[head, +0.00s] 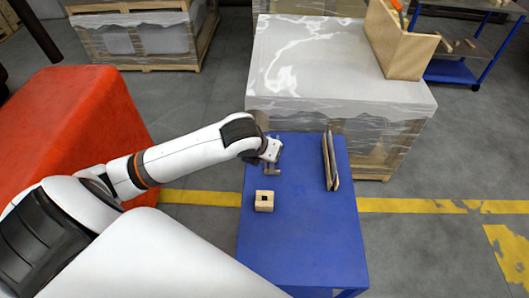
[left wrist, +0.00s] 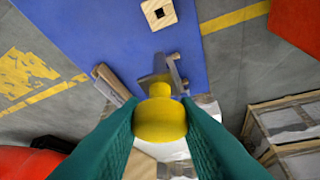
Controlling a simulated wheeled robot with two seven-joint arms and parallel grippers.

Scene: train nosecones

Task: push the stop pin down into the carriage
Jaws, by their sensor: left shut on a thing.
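My left gripper (head: 270,151) is over the far part of the blue table in the head view. In the left wrist view its green fingers (left wrist: 160,120) are shut on a yellow round-headed piece, which looks like the stop pin (left wrist: 160,117). The pin's narrower end points toward a grey-brown bracket-like part, perhaps the carriage (left wrist: 166,72). That part also shows in the head view (head: 272,170), just below the gripper. The fingers hide part of the pin, and I cannot tell how deep it sits. My right gripper is not in view.
A wooden block with a square hole (head: 264,201) stands on the blue table (head: 300,240), nearer to me. Long narrow wooden pieces (head: 330,160) stand at the table's right. A wrapped pallet load (head: 330,70) is behind the table. The table's near right is clear.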

